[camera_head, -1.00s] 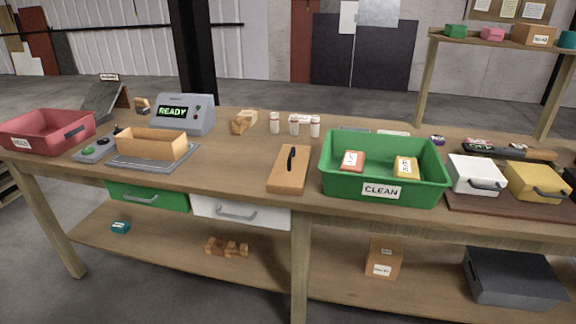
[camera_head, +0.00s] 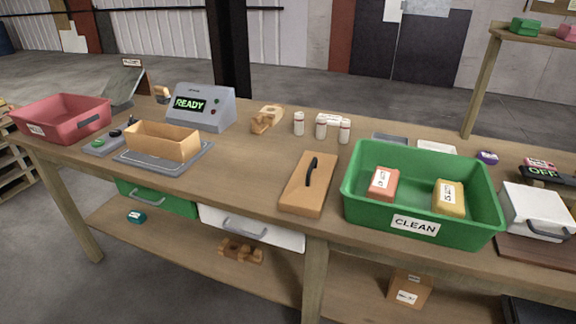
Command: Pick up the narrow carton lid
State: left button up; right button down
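The narrow carton lid (camera_head: 304,196) is a flat orange-brown rectangle with a black arched handle (camera_head: 311,171) on top. It lies on the workbench (camera_head: 245,165) near the front edge, left of the green bin. An open narrow carton (camera_head: 163,143) of similar colour sits on a grey scale-like plate (camera_head: 135,157) to the left, with no lid on it. Neither of my grippers shows in the head view.
The green CLEAN bin (camera_head: 360,205) holds a red and a yellow package, close to the lid's right. A READY display unit (camera_head: 200,108), several small white bottles (camera_head: 321,128) and a red bin (camera_head: 100,126) stand around. The bench between carton and lid is clear.

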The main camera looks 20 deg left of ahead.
aim_at(305, 193)
jog(key=i+l+u, duration=0.25)
jog(key=i+u, duration=0.25)
jog(key=i+l+u, duration=0.5)
jog(key=j, duration=0.1)
